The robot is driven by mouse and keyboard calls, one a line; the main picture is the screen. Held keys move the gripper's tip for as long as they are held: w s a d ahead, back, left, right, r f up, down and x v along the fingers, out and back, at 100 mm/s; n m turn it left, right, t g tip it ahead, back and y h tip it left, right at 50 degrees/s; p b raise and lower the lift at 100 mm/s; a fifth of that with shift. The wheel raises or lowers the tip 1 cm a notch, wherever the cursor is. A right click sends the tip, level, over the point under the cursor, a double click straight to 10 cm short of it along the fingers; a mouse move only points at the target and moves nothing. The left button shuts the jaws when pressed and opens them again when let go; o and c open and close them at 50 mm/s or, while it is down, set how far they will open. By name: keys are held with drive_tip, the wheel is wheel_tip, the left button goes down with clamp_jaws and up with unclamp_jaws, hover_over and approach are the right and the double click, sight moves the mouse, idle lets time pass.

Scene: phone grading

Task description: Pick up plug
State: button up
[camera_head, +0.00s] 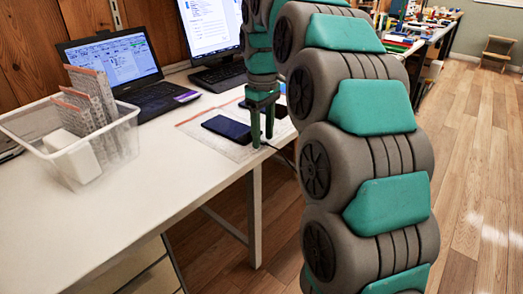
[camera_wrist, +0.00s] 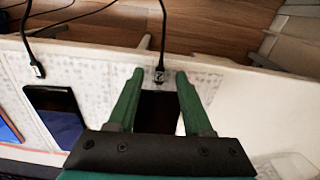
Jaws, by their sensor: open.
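A small dark plug (camera_wrist: 159,76) on a black cable lies at the table edge in the wrist view, just beyond a dark phone (camera_wrist: 157,112). My gripper (camera_wrist: 160,80) is open, with one green finger on each side of the plug. I cannot tell whether either finger touches it. In the head view my gripper (camera_head: 263,141) points down at the table's edge, beside a dark phone (camera_head: 227,128). A second plug (camera_wrist: 38,70) on a black cable lies to the left in the wrist view, above another dark phone (camera_wrist: 57,115).
The phones lie on a pale patterned mat (camera_wrist: 100,85) on the white table (camera_head: 140,190). A clear bin (camera_head: 20,122) with boxes stands at left. The front of the table is clear.

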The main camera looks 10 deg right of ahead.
drive_tip(key=shift+f, duration=0.3)
drive_tip(key=shift+c, duration=0.2)
clamp_jaws()
idle(0.4)
